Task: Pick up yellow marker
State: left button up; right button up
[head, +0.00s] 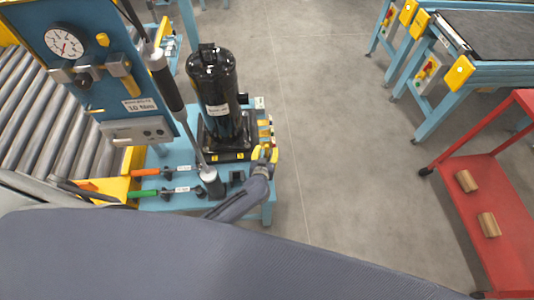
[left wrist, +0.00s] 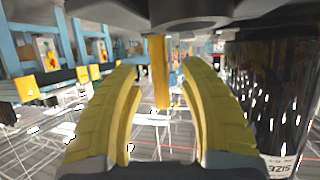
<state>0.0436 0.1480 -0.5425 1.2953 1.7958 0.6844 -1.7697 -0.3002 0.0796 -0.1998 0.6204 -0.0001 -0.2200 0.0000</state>
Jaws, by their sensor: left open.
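The yellow marker (left wrist: 159,72) shows in the left wrist view as an upright yellow bar between my two yellow fingers, with a gap on either side. My left gripper (head: 264,154) is open at the right edge of the blue pallet stand (head: 180,203), just right of the black compressor (head: 216,90). In the head view I cannot tell the marker apart from the small yellow parts around the fingers. My right gripper is not in view.
The compressor's dark glossy body (left wrist: 275,95) stands close to the right finger in the wrist view. A gauge panel (head: 95,50), an orange-handled tool (head: 146,172) and a green-handled tool (head: 143,193) are left of it. A red cart (head: 500,200) stands far right across clear floor.

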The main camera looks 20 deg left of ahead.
pick_arm(q)
jog(key=shift+x, duration=0.75)
jog(key=shift+o, duration=0.2)
grip_shut()
